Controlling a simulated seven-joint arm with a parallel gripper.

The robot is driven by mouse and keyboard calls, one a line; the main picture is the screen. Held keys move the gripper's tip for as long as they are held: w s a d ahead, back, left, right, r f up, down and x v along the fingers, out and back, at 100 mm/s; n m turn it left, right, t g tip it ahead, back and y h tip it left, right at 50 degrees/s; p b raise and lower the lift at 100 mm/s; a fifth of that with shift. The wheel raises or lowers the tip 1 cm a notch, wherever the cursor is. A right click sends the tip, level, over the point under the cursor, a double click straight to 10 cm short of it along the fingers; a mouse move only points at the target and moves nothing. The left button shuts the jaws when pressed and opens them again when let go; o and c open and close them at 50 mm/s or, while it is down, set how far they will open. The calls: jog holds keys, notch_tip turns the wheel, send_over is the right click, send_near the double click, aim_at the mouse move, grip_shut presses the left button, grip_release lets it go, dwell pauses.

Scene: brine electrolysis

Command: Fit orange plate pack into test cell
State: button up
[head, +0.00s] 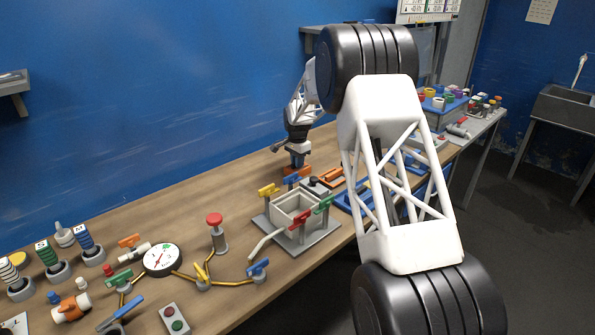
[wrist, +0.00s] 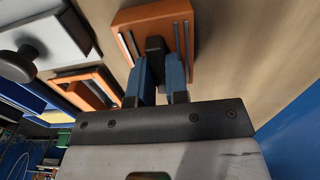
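The orange plate pack (wrist: 126,42) is a block with pale and dark strips and a dark upright grip in its middle. In the head view, a small part of the pack (head: 297,172) shows under my gripper (head: 297,160), at or close above the bench. In the wrist view, the blue fingers of my gripper (wrist: 161,75) stand on both sides of the dark grip. No clear gap shows, but I cannot tell whether they press on it. The test cell appears to be the grey open-topped box (head: 285,216), nearer the camera, with its cavity looking empty.
Yellow (head: 268,190), green (head: 323,204) and red (head: 299,221) clamp handles stand around the cell. A grey unit with a black knob (wrist: 17,66) and an orange frame (wrist: 92,76) lie close beside the pack. A red-topped post (head: 215,220) and gauge (head: 162,260) stand left of the cell.

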jog(key=shift+r, duration=0.1)
grip_shut()
notch_tip(320, 180, up, 10)
dwell(0.6)
dwell(0.4)
jog(key=shift+d, duration=0.15)
jog(key=s+d+r+n, duration=0.35)
jog(key=s+d, duration=0.35)
jog(key=d, duration=0.3)
jog(key=s+d+r+n, duration=0.2)
jog(key=s+d+n, duration=0.2)
jog(key=s+d, duration=0.4)
jog(key=s+a+f+m, duration=0.3)
jog(key=s+a+m, duration=0.4)
jog(key=s+a, duration=0.7)
jog(key=shift+s+a+f, duration=0.2)
jog(key=shift+a, duration=1.45)
